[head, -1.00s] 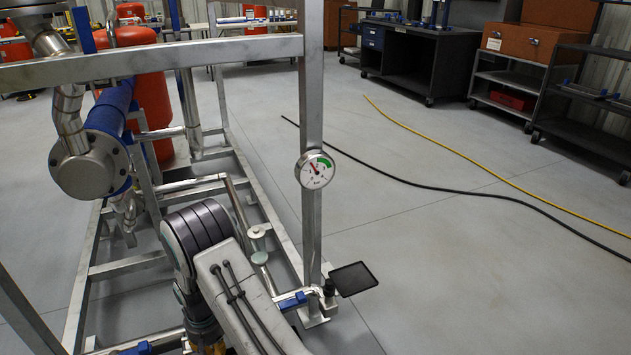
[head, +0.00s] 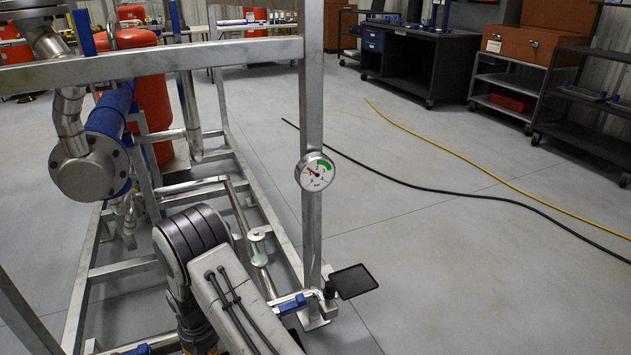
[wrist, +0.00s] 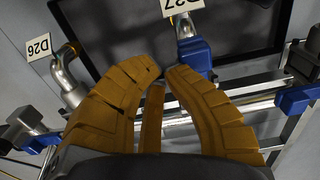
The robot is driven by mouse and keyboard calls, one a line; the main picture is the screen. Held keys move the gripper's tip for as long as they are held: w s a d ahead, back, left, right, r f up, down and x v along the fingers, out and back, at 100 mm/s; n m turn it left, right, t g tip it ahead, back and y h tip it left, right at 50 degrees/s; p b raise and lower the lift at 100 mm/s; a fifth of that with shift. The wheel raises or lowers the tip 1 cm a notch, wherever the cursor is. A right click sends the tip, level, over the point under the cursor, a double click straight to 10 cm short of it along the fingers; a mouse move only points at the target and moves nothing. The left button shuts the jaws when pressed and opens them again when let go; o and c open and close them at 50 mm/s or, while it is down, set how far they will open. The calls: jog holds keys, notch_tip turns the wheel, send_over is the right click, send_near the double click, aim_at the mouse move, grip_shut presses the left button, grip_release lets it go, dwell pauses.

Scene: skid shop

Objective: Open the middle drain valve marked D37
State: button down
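In the wrist view, a valve with a blue handle (wrist: 195,55) sits at upper middle, under a tag (wrist: 180,5) cut off by the top edge; I cannot read it fully. A tag reading D26 (wrist: 38,47) is by a metal elbow fitting at left. My gripper (wrist: 167,68) has brown padded fingers that converge just below the blue handle. The right fingertip overlaps the handle's lower edge in the picture; I cannot tell whether they touch. Nothing is visibly held. In the head view, my arm hides the middle valve and most of the gripper.
Another blue handle (wrist: 297,98) is at right in the wrist view. In the head view, a pressure gauge (head: 315,171) hangs on the skid's upright post, with a blue-handled valve (head: 290,304) and a dark plate (head: 353,281) near its foot. Hoses (head: 470,193) lie on open floor at right.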

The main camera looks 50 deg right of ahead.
jog(key=shift+s+d+f, duration=0.1)
jog(key=shift+s+d, duration=0.25)
jog(key=shift+d, duration=0.25)
notch_tip(320, 180, up, 7)
jog(key=p, duration=0.5)
dwell(0.4)
dwell(0.4)
